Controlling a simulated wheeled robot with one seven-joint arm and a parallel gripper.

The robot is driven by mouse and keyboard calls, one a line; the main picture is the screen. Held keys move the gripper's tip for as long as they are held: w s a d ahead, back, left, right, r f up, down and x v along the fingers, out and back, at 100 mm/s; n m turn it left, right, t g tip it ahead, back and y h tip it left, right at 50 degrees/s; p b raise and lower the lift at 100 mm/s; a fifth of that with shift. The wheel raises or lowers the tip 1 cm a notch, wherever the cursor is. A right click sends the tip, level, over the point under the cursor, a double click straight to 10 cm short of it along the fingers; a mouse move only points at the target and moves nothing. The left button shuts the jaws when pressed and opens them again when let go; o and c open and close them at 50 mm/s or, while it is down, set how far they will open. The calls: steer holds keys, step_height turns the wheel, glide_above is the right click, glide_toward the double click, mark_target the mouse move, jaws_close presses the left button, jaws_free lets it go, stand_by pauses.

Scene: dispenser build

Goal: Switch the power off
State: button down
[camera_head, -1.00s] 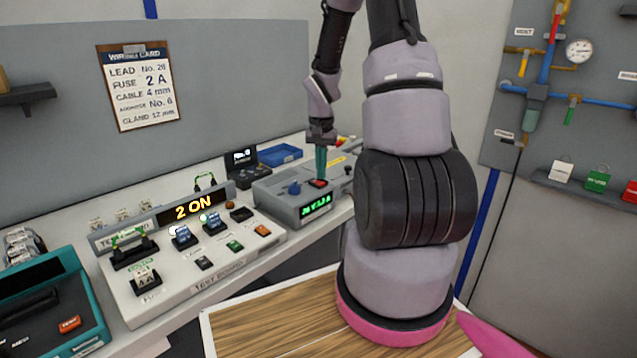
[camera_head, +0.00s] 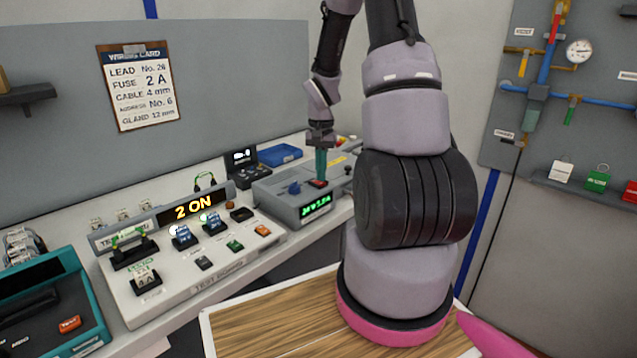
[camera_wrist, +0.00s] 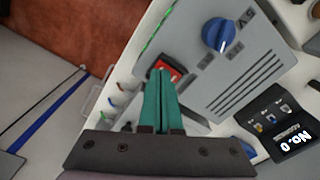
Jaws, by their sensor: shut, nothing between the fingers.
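The grey power supply box (camera_head: 290,203) stands on the bench with a lit green display (camera_head: 316,207). Its red rocker switch (camera_head: 318,183) is on the top face, and a blue knob (camera_head: 294,188) sits to its left. My gripper (camera_head: 320,178) points down at the switch with its teal fingers together and empty. In the wrist view, the fingertips (camera_wrist: 161,72) overlap the edge of the red switch (camera_wrist: 173,69) and partly hide it. I cannot tell whether they touch it. The blue knob (camera_wrist: 217,34) is clear of the fingers.
A white test board (camera_head: 200,272) left of the box has a lit "2 ON" sign (camera_head: 193,207). A small dark unit (camera_head: 243,158) and a blue tray (camera_head: 281,155) stand behind the box. A teal case (camera_head: 88,300) is at the far left.

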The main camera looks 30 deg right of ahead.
steer(key=shift+f, duration=0.5)
steer(key=shift+r, duration=3.55)
step_height(320, 180, up, 17)
steer(key=n+t, duration=0.2)
steer(key=t, duration=0.2)
glide_above(321, 183)
steer(key=s+a, duration=0.7)
steer(key=s+a+r+n+t+y, duration=0.1)
steer(key=s+a+r, duration=0.2)
steer(key=s, duration=0.3)
steer(key=s+a+r+t+y, duration=0.1)
steer(key=s+a+r+t, duration=0.1)
steer(key=s+r, duration=0.3)
steer(key=shift+s+a+r+n, duration=0.15)
steer(key=shift+s+a+n, duration=0.25)
steer(key=shift+s+a, duration=0.35)
